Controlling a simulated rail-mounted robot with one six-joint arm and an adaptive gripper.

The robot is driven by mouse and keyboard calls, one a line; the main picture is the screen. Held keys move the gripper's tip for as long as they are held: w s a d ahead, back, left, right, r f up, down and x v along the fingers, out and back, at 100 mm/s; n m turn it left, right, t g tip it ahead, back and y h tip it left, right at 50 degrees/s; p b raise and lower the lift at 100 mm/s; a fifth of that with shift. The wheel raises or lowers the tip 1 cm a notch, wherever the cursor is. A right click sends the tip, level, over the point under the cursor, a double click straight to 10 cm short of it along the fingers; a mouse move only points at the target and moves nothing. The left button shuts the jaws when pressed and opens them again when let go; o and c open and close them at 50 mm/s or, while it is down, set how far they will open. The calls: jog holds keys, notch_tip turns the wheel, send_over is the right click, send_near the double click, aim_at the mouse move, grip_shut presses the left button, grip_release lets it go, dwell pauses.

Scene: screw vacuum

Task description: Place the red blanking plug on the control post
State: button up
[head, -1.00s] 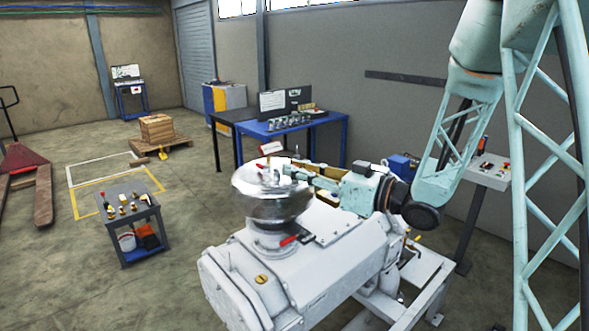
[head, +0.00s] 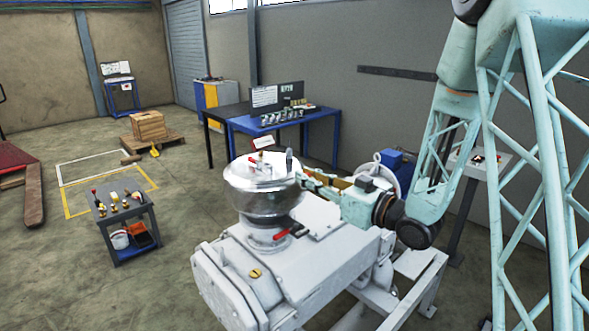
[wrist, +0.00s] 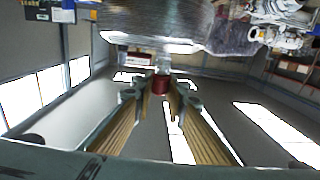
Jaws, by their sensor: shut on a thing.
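In the wrist view my gripper (wrist: 160,90) is shut on the red blanking plug (wrist: 160,84), which sits between the fingertips. In the head view my gripper (head: 303,178) is at the right side of the shiny metal vessel on the grey machine, and the plug cannot be made out there. The control post (head: 487,160) stands at the right, behind my arm. Its sloped grey panel carries small buttons and is partly hidden by my arm.
The shiny vessel (head: 262,196) stands close to my gripper, with a red-handled valve (head: 282,235) below. A blue electric motor (head: 397,165) lies behind my arm. A tool cart (head: 125,215) stands at the left, and a blue workbench (head: 290,122) at the back.

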jog(key=w+d+f+m+t+h+b, duration=0.1)
jog(key=d+f+m+t+h, duration=0.3)
jog(key=d+f, duration=1)
jog(key=f+m+h, duration=0.1)
jog(key=h, duration=0.2)
jog(key=shift+d+f, duration=0.15)
jog(key=shift+w+d, duration=0.1)
jog(key=shift+d, duration=0.05)
